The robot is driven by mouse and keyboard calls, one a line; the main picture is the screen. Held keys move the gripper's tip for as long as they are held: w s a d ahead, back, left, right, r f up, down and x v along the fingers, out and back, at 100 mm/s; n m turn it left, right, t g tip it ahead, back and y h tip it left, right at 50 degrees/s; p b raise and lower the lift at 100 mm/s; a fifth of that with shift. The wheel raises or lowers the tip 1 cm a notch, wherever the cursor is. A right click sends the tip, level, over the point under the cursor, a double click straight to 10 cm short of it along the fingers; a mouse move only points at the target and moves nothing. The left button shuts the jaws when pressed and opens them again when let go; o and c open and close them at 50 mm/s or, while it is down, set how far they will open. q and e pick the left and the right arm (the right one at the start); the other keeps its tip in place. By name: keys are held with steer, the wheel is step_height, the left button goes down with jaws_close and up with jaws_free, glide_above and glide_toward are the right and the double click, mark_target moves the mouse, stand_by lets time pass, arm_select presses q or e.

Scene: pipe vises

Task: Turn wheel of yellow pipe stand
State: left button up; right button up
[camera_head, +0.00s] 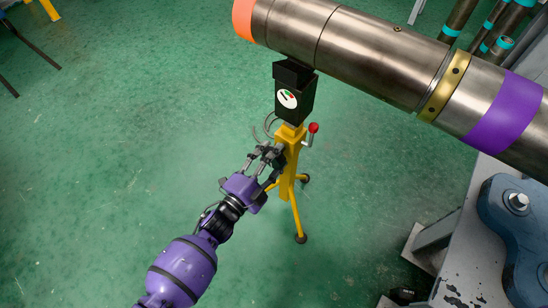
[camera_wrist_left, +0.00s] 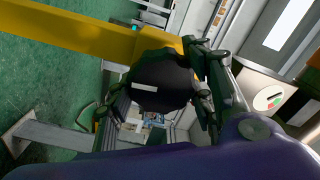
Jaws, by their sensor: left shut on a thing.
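The yellow pipe stand (camera_head: 291,136) stands upright on splayed legs, with a black head and a round gauge (camera_head: 288,98) under a large metal pipe. Its wheel (camera_head: 269,124) shows as a thin grey rim at the left side of the stand's top, partly hidden by my fingers. My left gripper (camera_head: 268,151) reaches in from the lower left and is shut on the wheel. In the left wrist view the yellow stand (camera_wrist_left: 85,34) crosses the top left, and a dark round part (camera_wrist_left: 163,84) lies between the fingers. My right gripper is not in view.
The large metal pipe (camera_head: 380,50) with orange, gold and purple bands crosses overhead. A red-knobbed lever (camera_head: 313,128) sits on the stand's right side. A blue vise (camera_head: 520,215) on a grey bench stands at the right. The green floor (camera_head: 110,130) at left is mostly clear.

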arm_select(q)
steer(key=m, duration=0.2)
steer(key=m+b, duration=0.1)
steer(key=m, duration=0.2)
steer(key=shift+s+d+f+m, duration=0.1)
steer(key=shift+d+f+m, duration=0.05)
steer(key=shift+m, duration=0.15)
steer(key=m+b, duration=0.1)
steer(key=m, duration=0.2)
steer(key=shift+f+m, duration=0.1)
steer(key=shift+m, duration=0.2)
steer(key=m+b, duration=0.1)
steer(key=m, duration=0.1)
steer(key=shift+m, duration=0.4)
steer(key=m+b, duration=0.1)
steer(key=m, duration=0.2)
steer(key=m+b, duration=0.2)
steer(key=m, duration=0.1)
steer(key=shift+a+f, duration=0.1)
steer(key=shift+a, duration=0.1)
steer(key=m+b, duration=0.2)
steer(key=m, duration=0.3)
steer(key=shift+a, duration=0.1)
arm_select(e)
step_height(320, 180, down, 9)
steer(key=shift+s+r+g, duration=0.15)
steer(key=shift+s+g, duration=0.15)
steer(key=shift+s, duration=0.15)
